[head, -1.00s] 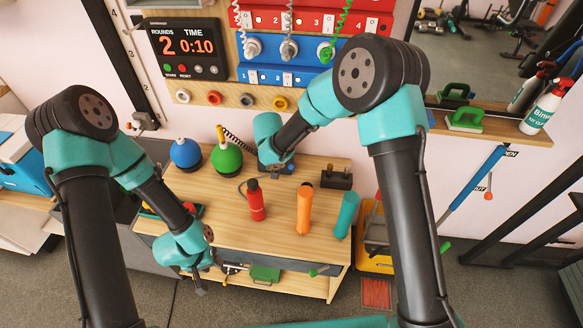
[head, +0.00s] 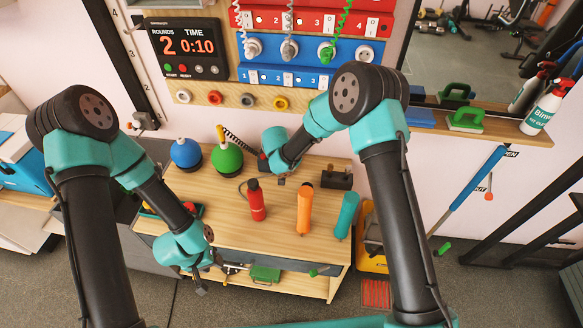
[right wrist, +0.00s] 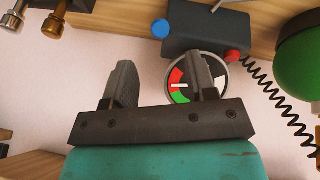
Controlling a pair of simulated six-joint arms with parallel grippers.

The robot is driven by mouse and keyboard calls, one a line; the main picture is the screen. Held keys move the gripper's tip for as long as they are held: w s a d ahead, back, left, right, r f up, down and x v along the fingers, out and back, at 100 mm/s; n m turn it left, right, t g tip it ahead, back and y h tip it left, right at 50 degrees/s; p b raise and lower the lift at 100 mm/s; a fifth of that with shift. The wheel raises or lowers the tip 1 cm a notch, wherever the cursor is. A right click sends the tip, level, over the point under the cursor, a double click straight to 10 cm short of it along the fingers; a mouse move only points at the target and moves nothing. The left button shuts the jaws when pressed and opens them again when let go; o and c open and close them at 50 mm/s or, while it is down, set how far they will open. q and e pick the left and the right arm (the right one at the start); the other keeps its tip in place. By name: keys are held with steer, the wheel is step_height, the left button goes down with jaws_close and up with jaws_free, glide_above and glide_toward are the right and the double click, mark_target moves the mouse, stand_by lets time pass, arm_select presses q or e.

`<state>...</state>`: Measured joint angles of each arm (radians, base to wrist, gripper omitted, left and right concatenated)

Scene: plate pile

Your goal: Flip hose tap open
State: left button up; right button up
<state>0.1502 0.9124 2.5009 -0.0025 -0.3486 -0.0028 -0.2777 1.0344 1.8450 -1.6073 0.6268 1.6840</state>
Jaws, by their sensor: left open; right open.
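I cannot tell for certain which fitting is the hose tap. A small green lever (head: 319,272) sits at the workbench's front edge, and a metal fitting (head: 232,268) lies left of it. A dark block with two upright metal pieces (head: 336,178) stands at the back right of the bench; brass (right wrist: 55,24) and chrome (right wrist: 14,22) pieces show in the right wrist view. My right gripper (right wrist: 160,72) is open and empty, one finger overlapping the round red-and-green gauge (right wrist: 180,88). My left gripper (head: 208,281) is open at the bench's front left, near the metal fitting.
A dark device (right wrist: 205,32) with blue and red buttons adjoins the gauge.

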steer(key=x, duration=0.8)
steer(key=shift+w+d+f, duration=0.1)
steer(key=shift+f, duration=0.2)
jaws_close()
